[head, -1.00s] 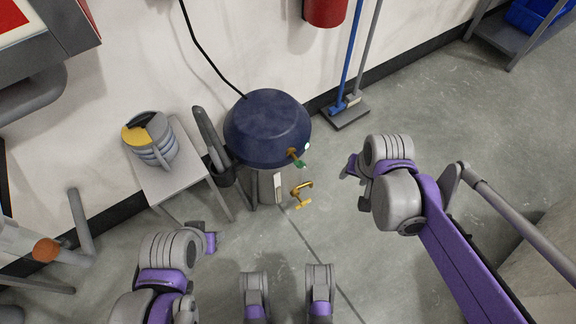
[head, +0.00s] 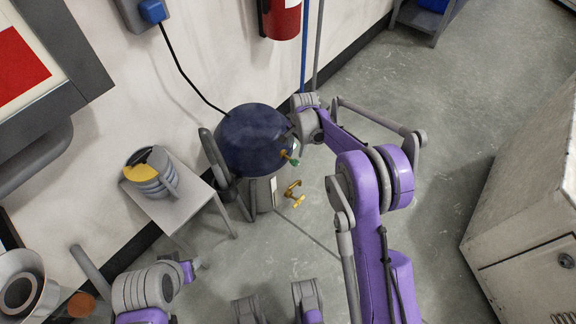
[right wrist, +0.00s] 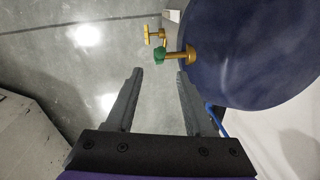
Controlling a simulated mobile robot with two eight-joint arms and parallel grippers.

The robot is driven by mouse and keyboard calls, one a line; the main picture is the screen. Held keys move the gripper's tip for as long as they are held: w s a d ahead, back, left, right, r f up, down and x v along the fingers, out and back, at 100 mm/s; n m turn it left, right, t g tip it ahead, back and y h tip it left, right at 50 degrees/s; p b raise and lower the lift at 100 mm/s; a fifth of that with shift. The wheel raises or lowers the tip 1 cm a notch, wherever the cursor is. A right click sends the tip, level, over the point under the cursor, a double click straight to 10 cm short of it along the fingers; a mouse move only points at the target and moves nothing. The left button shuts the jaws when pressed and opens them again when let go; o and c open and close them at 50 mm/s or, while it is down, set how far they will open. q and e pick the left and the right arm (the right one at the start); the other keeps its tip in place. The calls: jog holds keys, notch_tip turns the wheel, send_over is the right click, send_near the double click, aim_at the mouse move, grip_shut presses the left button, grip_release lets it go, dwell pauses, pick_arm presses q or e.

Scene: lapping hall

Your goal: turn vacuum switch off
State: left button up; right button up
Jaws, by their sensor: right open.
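The vacuum shows in the head view as a dark blue domed lid (head: 252,140) on a grey body, standing by the wall. A brass stem with a green knob (head: 292,160) sticks out of its side; whether this is the switch, I cannot tell. The knob also shows in the right wrist view (right wrist: 159,54). My right gripper (right wrist: 158,72) is open, its two fingers pointing towards the knob, with nothing between them. In the head view its fingers are hidden behind the wrist beside the lid. My left gripper (head: 188,269) is low at the left, its fingers not clear.
A brass tap (head: 293,193) is low on the vacuum's front. A small grey table (head: 190,210) with a stacked grey and yellow thing (head: 150,172) stands left of it. A red extinguisher (head: 282,18) hangs behind. A pale cabinet (head: 525,230) stands right; floor between is clear.

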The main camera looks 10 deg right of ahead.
aim_at(294, 162)
jog(key=f, duration=0.3)
jog(key=f+b, duration=0.1)
jog(key=f, duration=0.3)
jog(key=w+f, duration=0.1)
jog(key=f, duration=0.3)
jog(key=shift+w+a+f+b, duration=0.1)
jog(key=shift+a+b, duration=0.15)
jog(key=shift+b, duration=0.1)
jog(key=shift+c, duration=0.2)
grip_shut()
